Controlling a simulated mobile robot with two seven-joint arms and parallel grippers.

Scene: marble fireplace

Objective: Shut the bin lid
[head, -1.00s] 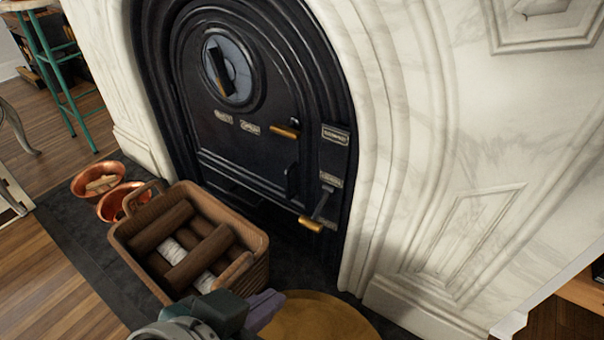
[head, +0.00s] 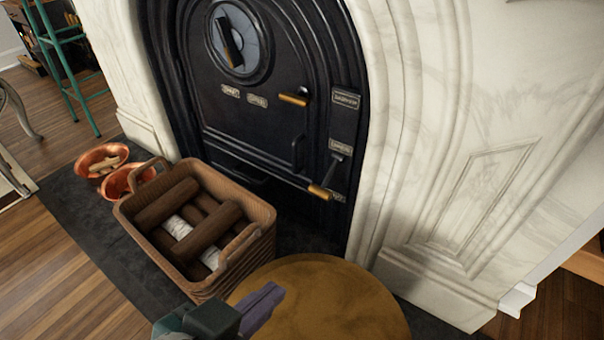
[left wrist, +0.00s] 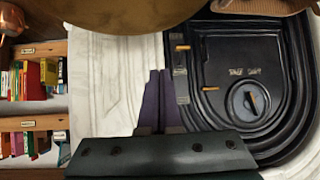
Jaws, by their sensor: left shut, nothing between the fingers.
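A round brass-coloured top (head: 325,300), which looks like the bin lid, sits at the bottom of the head view, right of the log basket. Its lower edge is cut off, and I cannot tell how far open it stands. In the left wrist view its curved edge (left wrist: 120,18) fills the top. My left gripper (head: 272,295) is shut and empty, with its purple fingers overlapping the left part of the disc in the head view. In the left wrist view the shut fingers (left wrist: 158,85) point towards the disc; contact is not visible. My right gripper is not in view.
A wicker basket (head: 262,215) with several logs stands close left of the disc. Two copper bowls (head: 101,158) sit beyond it on the dark hearth. A black stove door (head: 270,130) with brass handles and a white marble surround (head: 410,150) rise behind.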

